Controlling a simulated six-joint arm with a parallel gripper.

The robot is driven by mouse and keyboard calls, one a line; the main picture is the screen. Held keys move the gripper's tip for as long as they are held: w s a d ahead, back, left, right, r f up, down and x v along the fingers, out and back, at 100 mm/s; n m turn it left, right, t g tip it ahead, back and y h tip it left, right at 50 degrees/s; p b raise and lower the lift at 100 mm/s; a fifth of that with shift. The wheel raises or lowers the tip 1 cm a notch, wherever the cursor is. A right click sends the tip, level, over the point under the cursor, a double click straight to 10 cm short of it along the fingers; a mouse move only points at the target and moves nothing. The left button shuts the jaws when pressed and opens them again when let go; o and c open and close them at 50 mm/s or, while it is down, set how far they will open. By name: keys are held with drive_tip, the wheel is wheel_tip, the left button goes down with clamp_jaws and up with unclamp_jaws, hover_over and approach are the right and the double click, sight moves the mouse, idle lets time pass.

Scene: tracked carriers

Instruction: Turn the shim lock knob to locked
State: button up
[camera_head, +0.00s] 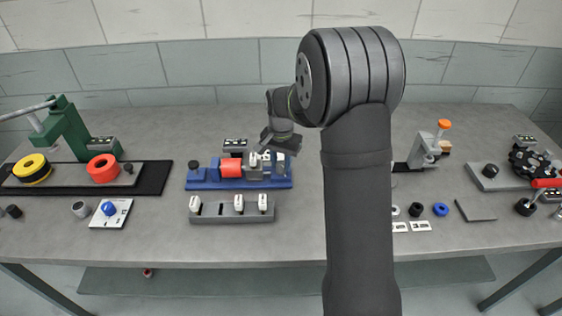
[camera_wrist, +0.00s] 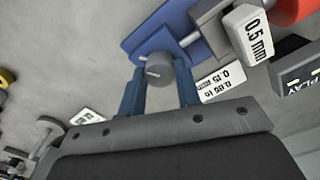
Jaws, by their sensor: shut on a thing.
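The shim lock knob (camera_wrist: 158,70) is a grey round knob with a pale pointer line on its face. It sits at the end of the blue fixture (camera_wrist: 150,37). The fixture (camera_head: 215,184) stands mid-left on the bench in the head view. My gripper (camera_wrist: 161,78) has its two blue fingers on either side of the knob, shut on it. In the head view my gripper (camera_head: 275,150) is above the fixture's right end, and the knob is hard to make out there. I cannot read any lock marks beside the pointer.
A grey rack (camera_head: 220,212) with white-tagged shims stands in front. A green press (camera_head: 63,130) is at the far left.

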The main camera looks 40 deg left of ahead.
sight(281, 165)
drive_tip(key=n, duration=0.5)
drive_tip(key=shift+n, duration=0.3)
drive_tip(key=n, duration=0.5)
drive_tip(key=shift+n, duration=0.4)
drive_tip(key=o, duration=1)
drive_tip(key=shift+c, duration=0.2)
wheel_tip(281, 165, up, 18)
drive_tip(key=shift+f, duration=0.25)
wheel_tip(281, 165, down, 18)
drive_tip(key=shift+r, duration=0.25)
idle(0.3)
